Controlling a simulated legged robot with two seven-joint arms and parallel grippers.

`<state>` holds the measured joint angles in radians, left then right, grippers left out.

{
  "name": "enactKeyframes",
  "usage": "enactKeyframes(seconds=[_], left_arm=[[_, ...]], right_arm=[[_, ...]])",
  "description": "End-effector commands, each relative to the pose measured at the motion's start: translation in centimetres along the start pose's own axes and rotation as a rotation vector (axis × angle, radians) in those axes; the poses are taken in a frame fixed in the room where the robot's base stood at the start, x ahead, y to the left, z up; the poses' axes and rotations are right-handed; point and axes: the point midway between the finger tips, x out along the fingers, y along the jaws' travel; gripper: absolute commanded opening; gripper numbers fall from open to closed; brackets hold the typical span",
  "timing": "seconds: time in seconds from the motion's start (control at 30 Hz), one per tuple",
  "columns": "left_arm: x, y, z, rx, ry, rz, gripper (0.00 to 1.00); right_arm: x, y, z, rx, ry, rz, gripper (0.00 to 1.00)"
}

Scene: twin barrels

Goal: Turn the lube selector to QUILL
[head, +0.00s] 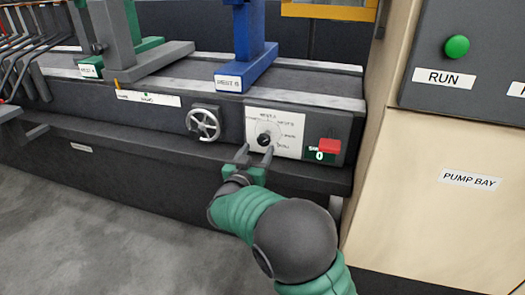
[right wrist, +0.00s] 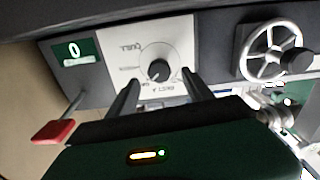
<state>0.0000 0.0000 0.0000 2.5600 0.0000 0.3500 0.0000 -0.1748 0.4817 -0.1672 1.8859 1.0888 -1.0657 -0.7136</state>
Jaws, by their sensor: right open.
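The lube selector is a small dark round knob (head: 264,139) on a white dial plate (head: 290,151) on the front of the machine. In the right wrist view the knob (right wrist: 158,70) shows upside down, with QUILL readable at the plate's upper left. A small pale mark on the knob's lower side there points towards the lower labels; the exact label is unclear. My right gripper (head: 256,154) is open, its fingers just in front of the plate. In the right wrist view its fingertips (right wrist: 160,79) stand either side of the knob, apparently not touching it. My left gripper is out of view.
A handwheel (head: 203,123) is left of the plate. A red lever (head: 329,146) and green 0 display (head: 320,156) are close on the right. A ledge (head: 150,145) runs below. The pump bay cabinet (head: 450,200) with a green RUN button (head: 456,47) stands right.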

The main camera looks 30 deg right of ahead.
Motion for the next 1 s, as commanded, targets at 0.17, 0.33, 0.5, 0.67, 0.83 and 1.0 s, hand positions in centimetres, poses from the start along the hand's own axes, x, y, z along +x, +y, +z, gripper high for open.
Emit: enactKeyframes(seconds=[0.17, 0.33, 0.5, 0.67, 0.83, 1.0], left_arm=[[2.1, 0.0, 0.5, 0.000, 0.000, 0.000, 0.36], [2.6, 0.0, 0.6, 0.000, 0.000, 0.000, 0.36], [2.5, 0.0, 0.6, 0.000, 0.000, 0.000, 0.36], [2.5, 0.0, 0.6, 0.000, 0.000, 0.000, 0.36], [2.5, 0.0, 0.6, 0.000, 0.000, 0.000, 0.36], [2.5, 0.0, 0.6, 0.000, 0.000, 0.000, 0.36]], right_arm=[[3.9, 0.1, 0.4, 0.001, 0.001, 0.003, 0.59], [5.5, 0.0, 0.1, 0.000, 0.000, 0.000, 0.59], [5.7, 0.0, -0.1, 0.000, 0.000, 0.000, 0.59], [5.7, 0.0, 0.0, 0.000, 0.000, -0.001, 0.50], [5.7, 0.0, 0.0, 0.000, 0.000, -0.001, 0.28], [5.6, 0.0, 0.0, 0.001, -0.001, -0.001, 0.06]])
